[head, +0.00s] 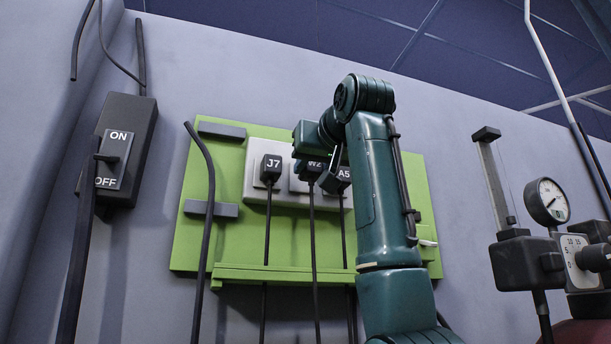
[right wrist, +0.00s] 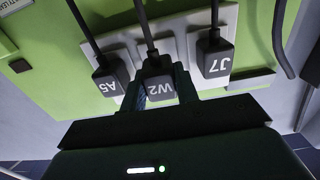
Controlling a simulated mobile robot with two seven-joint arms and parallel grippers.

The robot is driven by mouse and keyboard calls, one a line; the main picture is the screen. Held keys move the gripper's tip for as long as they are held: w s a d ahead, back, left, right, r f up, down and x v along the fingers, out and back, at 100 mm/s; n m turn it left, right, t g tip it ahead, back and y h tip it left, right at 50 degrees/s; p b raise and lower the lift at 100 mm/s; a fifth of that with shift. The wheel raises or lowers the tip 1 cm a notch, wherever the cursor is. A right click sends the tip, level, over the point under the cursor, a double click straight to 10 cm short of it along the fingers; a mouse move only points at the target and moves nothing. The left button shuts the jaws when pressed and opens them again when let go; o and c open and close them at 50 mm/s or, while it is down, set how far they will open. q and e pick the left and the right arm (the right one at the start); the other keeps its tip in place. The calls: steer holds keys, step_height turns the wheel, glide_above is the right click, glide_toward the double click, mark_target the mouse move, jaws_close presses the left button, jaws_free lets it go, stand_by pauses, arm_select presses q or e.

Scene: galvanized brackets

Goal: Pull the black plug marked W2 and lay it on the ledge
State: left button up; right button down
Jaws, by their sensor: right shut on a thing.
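The black plug marked W2 (head: 312,169) is between the plugs J7 (head: 271,167) and A5 (head: 343,175), in front of a pale socket strip (head: 256,190). My right gripper (right wrist: 158,90) is shut on the W2 plug (right wrist: 159,89), one finger on each side, as the right wrist view shows. Whether the plug's back end is still in its socket is hidden. Its black cable hangs down. The green ledge (head: 240,273) runs along the bottom of the green panel, below the plugs. My left gripper is not in view.
A black ON/OFF switch box (head: 128,130) is on the wall at left. A gauge (head: 547,201) with black fittings stands at right. Loose black cables hang before the panel and cross the ledge. Grey blocks (head: 211,209) sit on the panel's left side.

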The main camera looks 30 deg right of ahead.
steer(key=shift+b+v, duration=0.65)
steer(key=shift+v, duration=1.2)
